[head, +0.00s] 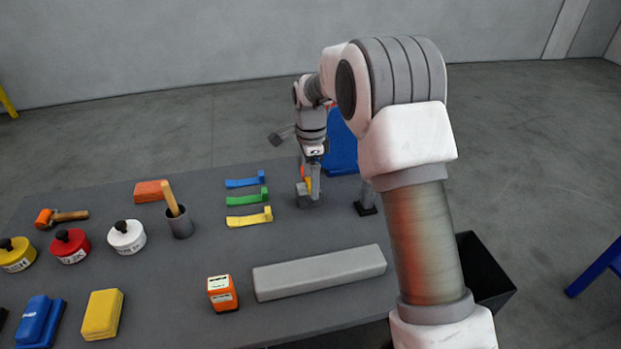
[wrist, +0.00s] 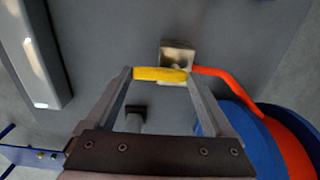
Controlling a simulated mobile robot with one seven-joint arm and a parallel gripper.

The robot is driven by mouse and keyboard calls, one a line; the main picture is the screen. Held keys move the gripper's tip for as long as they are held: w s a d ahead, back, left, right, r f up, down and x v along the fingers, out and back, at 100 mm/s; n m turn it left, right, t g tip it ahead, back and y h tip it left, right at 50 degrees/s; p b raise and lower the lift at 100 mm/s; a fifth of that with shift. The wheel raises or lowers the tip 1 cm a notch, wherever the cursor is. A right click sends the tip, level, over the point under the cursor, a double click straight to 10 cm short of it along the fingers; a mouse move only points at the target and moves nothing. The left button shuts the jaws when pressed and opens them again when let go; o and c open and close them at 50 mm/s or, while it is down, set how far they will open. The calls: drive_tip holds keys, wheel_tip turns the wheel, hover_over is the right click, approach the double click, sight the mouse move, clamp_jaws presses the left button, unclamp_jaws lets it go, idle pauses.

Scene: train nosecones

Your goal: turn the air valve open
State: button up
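The air valve is a small pale block (wrist: 177,55) with a yellow lever (wrist: 160,74) and an orange-red hose leading off to the right in the wrist view. My gripper (wrist: 160,76) is right at the lever, with its fingers wide apart. The lever spans the gap between the fingertips; whether they touch its ends I cannot tell. In the head view my gripper (head: 310,190) points down at the table's far edge, largely covering the valve.
The hose meets a blue reel (wrist: 275,130), partly hidden by my arm. Blue, green and yellow brackets (head: 248,217) lie left of my gripper. A long grey bar (head: 320,272) and an orange box (head: 222,293) lie nearer. Pots and tools fill the table's left.

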drive_tip(key=c, duration=0.4)
drive_tip(key=shift+n, duration=0.4)
drive_tip(key=n, duration=0.1)
drive_tip(key=n+p, duration=0.1)
drive_tip(key=n, duration=0.1)
drive_tip(key=shift+w+d+n, duration=0.15)
drive_tip(key=shift+d+n, duration=0.15)
drive_tip(key=shift+d, duration=0.1)
drive_tip(key=n, duration=0.3)
drive_tip(key=n+p, duration=0.1)
drive_tip(key=shift+w+d+n, duration=0.3)
drive_tip(key=n, duration=0.4)
drive_tip(key=shift+w+d+n+p, duration=0.15)
drive_tip(key=shift+w+n+p, duration=0.15)
drive_tip(key=shift+w+p, duration=0.1)
drive_tip(key=shift+w+n+p, duration=0.15)
drive_tip(key=shift+w+n, duration=0.1)
drive_tip(key=shift+n, duration=0.85)
drive_tip(key=shift+w+n+p, duration=0.15)
drive_tip(key=shift+w+n, duration=0.05)
drive_tip(key=shift+n, duration=0.9)
